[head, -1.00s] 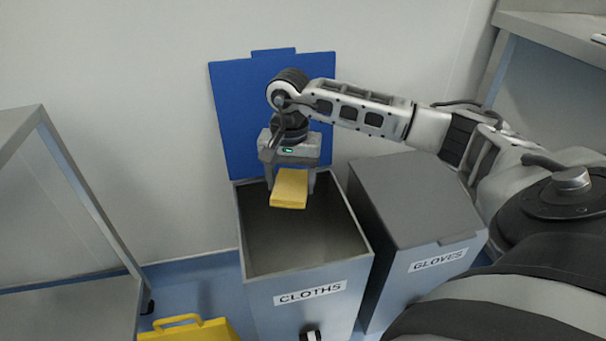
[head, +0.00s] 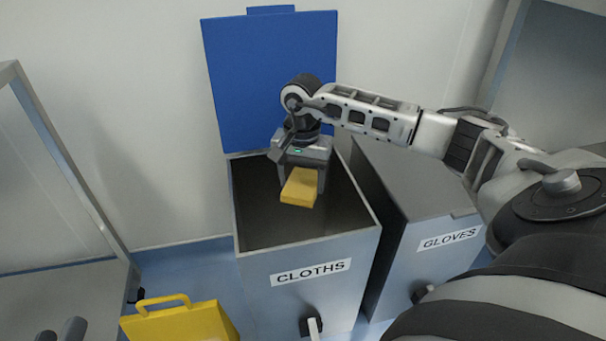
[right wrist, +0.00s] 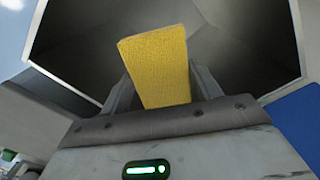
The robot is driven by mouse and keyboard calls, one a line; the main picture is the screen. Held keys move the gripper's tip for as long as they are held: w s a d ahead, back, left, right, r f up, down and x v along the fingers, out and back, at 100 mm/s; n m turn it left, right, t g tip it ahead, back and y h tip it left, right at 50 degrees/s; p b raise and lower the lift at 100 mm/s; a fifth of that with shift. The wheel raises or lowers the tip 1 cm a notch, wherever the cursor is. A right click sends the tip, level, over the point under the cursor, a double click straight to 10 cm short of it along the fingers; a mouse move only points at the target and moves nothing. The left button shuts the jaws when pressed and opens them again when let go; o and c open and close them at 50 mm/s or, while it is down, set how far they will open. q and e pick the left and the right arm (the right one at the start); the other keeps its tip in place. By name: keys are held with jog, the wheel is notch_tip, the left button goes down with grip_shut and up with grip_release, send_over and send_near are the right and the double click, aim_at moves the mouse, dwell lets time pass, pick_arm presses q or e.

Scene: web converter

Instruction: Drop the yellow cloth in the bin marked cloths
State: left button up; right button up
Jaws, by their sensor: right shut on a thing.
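The yellow cloth (head: 299,187) is a folded block held in my right gripper (head: 301,180), which is shut on it. The gripper points down over the open mouth of the bin marked CLOTHS (head: 312,272), near its back half. In the right wrist view the cloth (right wrist: 157,65) sticks out between the fingers, with the grey bin walls (right wrist: 262,22) around and beyond it. The cloth hangs about rim height; its exact depth is unclear.
The blue lid (head: 268,80) stands open against the wall. The closed GLOVES bin (head: 425,195) is close on the right. A yellow object with a handle (head: 180,322) is on the floor at front left. A metal frame (head: 70,150) stands at left.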

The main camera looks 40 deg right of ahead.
jog(key=o, duration=1)
jog(key=shift+o, duration=0.2)
pick_arm(q)
jog(key=shift+r, duration=0.1)
pick_arm(e)
jog(key=shift+r, duration=0.15)
notch_tip(320, 180, up, 4)
jog(key=shift+r+p, duration=0.15)
jog(key=shift+p, duration=0.85)
pick_arm(q)
jog(key=p, duration=0.1)
jog(key=f+g+y+p, duration=0.1)
jog(key=a+f+m+y+p, duration=0.1)
jog(key=shift+s+f+g+p, duration=0.25)
jog(key=shift+s+g+p, duration=0.1)
jog(key=shift+s+g, duration=0.05)
pick_arm(e)
notch_tip(320, 180, up, 11)
jog(key=shift+r, duration=0.15)
